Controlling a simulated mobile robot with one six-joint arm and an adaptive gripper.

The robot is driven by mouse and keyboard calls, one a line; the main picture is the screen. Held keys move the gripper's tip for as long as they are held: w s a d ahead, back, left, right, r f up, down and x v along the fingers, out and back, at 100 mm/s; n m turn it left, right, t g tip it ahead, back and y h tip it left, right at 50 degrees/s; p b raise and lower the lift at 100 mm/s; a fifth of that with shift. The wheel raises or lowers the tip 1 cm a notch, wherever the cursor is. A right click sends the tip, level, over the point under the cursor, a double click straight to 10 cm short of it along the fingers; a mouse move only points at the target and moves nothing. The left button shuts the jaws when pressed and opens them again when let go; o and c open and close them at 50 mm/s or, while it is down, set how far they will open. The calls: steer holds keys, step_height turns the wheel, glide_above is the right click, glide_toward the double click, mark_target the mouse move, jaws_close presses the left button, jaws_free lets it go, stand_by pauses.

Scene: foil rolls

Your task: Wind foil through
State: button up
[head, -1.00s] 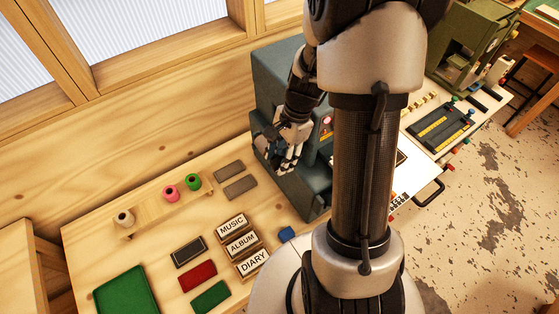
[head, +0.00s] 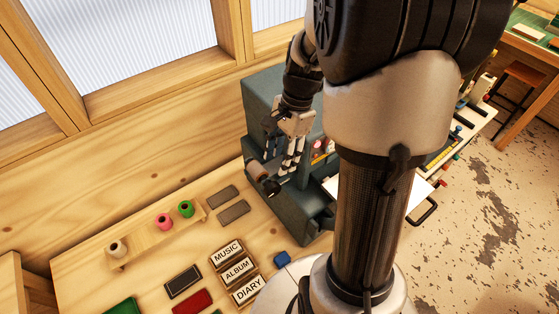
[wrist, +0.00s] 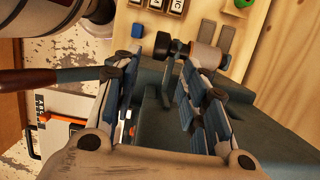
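The blue-grey machine (head: 262,90) stands at the back of the bench. A pale roll (head: 256,170) with a dark round end sticks out from its near left side; the roll also shows in the wrist view (wrist: 207,55). My gripper (head: 285,170) hangs beside the machine. In the wrist view my gripper (wrist: 158,65) has its blue-padded fingers spread, with nothing seen held between them. The roll's dark end lies beyond the fingertips; I cannot tell whether they touch. Cream (head: 118,248), pink (head: 164,222) and green (head: 186,209) foil rolls stand on a wooden rack.
Label blocks (head: 238,268), dark grey blocks (head: 233,211) and a small blue block (head: 282,258) lie on the bench. A dark handle (wrist: 50,77) crosses the wrist view's left side. My arm hides much of the machine's right side in the head view.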

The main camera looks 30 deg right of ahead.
mark_target(272, 185)
steer(key=a+r+h+p, duration=0.3)
steer(key=r+p, duration=0.2)
steer(key=r, duration=0.2)
step_height(272, 185, down, 18)
steer(key=shift+b, duration=0.5)
steer(key=shift+c, duration=0.2)
jaws_close()
